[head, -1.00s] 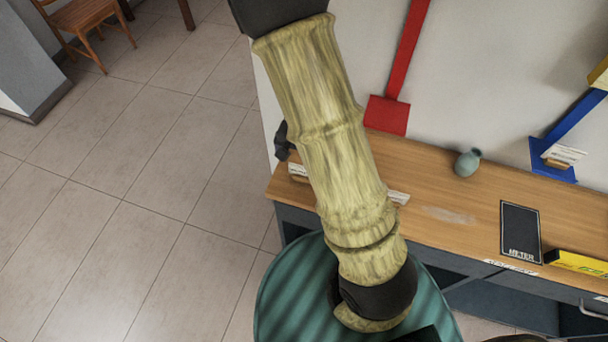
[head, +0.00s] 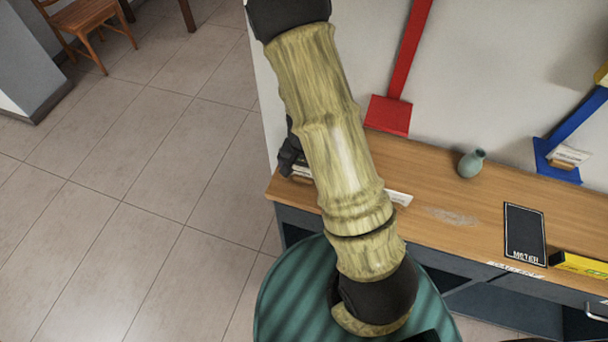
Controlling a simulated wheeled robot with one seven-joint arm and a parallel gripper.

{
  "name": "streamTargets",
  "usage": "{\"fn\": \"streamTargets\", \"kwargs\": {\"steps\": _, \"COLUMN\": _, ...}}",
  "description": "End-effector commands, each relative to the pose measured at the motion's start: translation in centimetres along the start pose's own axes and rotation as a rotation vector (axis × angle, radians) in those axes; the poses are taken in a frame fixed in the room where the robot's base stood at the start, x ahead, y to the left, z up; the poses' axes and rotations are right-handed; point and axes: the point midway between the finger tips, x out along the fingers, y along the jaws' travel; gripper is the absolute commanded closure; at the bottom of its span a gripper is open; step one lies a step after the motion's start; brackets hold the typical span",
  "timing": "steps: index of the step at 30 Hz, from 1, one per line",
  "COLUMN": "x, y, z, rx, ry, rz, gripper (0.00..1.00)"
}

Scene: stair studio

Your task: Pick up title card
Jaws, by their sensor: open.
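My gripper (head: 289,160) is a dark shape at the table's left end, partly hidden behind my arm. Its fingers are hard to make out; it is open. It is right at a small pale card on a wooden block (head: 301,178), partly covered by the gripper and arm. I cannot tell whether they touch. Another white card (head: 398,198) lies on the table just right of my arm, its left part hidden. No lettering is readable on either, so I cannot tell which is the title card.
The wooden table (head: 440,175) carries a grey-green vase (head: 471,164), a black METER mat (head: 524,235) and a yellow box (head: 582,264). Tiled floor lies open at left.

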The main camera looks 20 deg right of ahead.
Motion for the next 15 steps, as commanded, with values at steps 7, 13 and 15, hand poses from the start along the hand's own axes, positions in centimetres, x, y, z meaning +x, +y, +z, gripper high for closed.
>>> {"fn": "streamTargets", "kwargs": {"steps": 7, "x": -0.02, "y": -0.04, "z": -0.01, "rx": -0.001, "ry": 0.001, "rz": -0.001, "gripper": 0.0}}
{"fn": "streamTargets", "kwargs": {"steps": 13, "x": -0.03, "y": -0.04, "z": -0.01, "rx": -0.001, "ry": 0.001, "rz": -0.001, "gripper": 0.0}}
{"fn": "streamTargets", "kwargs": {"steps": 15, "x": -0.04, "y": -0.04, "z": -0.01, "rx": -0.001, "ry": 0.001, "rz": -0.001, "gripper": 0.0}}
